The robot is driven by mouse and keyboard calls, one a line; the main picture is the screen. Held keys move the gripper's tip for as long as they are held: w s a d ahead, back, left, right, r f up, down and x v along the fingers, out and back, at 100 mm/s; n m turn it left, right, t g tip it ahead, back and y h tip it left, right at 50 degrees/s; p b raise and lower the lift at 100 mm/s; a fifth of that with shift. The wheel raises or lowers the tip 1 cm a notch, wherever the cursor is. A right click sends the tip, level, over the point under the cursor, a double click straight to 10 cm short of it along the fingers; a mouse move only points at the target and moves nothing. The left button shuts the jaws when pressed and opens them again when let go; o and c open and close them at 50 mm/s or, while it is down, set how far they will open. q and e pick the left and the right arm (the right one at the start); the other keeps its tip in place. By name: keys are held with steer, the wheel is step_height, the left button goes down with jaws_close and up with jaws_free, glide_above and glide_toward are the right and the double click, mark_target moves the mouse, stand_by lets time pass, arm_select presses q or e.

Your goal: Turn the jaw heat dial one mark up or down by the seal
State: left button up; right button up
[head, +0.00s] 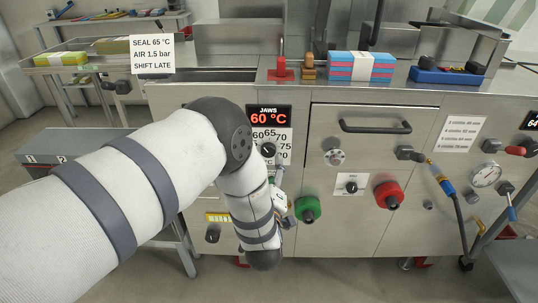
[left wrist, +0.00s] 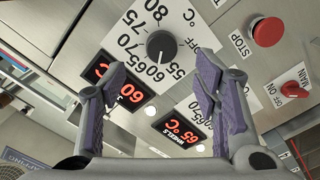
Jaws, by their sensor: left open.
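The jaw heat dial (head: 268,149) is a round black knob on a white scale plate, under a red display marked JAWS that reads 60 °C (head: 269,118). In the left wrist view the knob (left wrist: 162,46) shows whole, with marks from 55 to 80 and OFF around it. My left gripper (head: 279,178) is just below the dial in the head view, partly hidden by my arm. In the left wrist view its purple fingers (left wrist: 162,68) are spread and empty, with the knob ahead between the tips, apparently apart from them. My right gripper is not in view.
A sign (head: 152,54) reads SEAL 65 °C, AIR 1.5 bar, SHIFT LATE. A WHEELS display (left wrist: 184,129) reads 65 °C. Green (head: 308,208) and red (head: 389,195) knobs sit on the panel right of the gripper. A drawer handle (head: 375,127) juts out further right.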

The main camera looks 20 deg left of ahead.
mark_target(268, 153)
arm_select(q)
steer(key=x, duration=0.4)
steer(key=b+x, duration=0.1)
steer(key=x, duration=0.1)
steer(key=shift+w+a+f, duration=0.1)
steer(key=shift+w+f, duration=0.2)
steer(key=shift+w, duration=0.1)
steer(key=shift+w+a+r, duration=0.1)
steer(key=shift+w+r, duration=0.05)
steer(key=shift+w, duration=0.1)
steer(key=shift+c, duration=0.2)
steer(key=c, duration=1.1)
